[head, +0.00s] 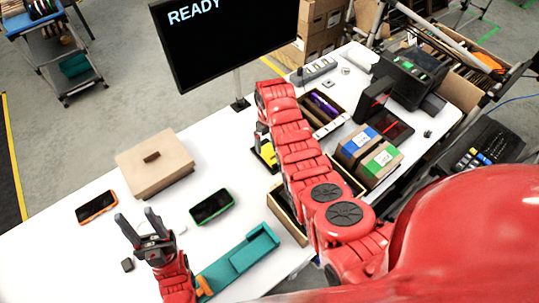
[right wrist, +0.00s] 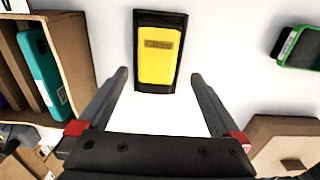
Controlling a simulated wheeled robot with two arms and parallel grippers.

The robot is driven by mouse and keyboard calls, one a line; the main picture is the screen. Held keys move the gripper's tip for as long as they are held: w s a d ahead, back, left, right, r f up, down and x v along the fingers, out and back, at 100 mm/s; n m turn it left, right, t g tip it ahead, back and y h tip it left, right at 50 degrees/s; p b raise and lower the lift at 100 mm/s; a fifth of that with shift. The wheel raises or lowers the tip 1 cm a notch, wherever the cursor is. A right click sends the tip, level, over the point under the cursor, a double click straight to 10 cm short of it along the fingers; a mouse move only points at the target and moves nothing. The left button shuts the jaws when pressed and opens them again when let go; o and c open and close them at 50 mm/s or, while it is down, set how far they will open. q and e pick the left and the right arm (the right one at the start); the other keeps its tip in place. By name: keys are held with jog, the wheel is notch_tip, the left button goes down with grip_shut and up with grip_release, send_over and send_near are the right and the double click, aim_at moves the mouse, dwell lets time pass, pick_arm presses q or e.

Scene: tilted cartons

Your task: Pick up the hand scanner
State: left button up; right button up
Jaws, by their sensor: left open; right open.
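A yellow block-like device in a black frame or cradle (right wrist: 160,62), which looks like the hand scanner, lies on the white table. In the head view the yellow-and-black device (head: 266,154) is partly covered by my right arm. My right gripper (right wrist: 160,78) is open and empty; its fingertips point at the device's near end, which lies between and beyond them. I cannot tell the height gap. In the head view the right gripper is mostly hidden by its own arm. My left gripper (head: 137,214) is open and empty over the table's left part.
A lidded cardboard box (head: 155,166), an orange-edged phone (head: 97,207), a green-edged phone (head: 212,207) and a teal holder (head: 240,255) lie on the left. Wooden bins with cartons (head: 368,157) stand right of my right arm. A monitor (head: 225,40) stands behind.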

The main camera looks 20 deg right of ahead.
aim_at(270, 151)
jog(key=shift+d+f+b, duration=0.1)
jog(key=shift+f+b, duration=0.2)
jog(key=shift+f, duration=0.25)
notch_tip(270, 151, down, 4)
jog(key=shift+w+f+b, duration=0.15)
jog(key=shift+b, duration=1.1)
jog(key=shift+d, duration=0.1)
jog(key=c, duration=1)
jog(key=shift+c, duration=0.2)
jog(key=shift+r, duration=0.25)
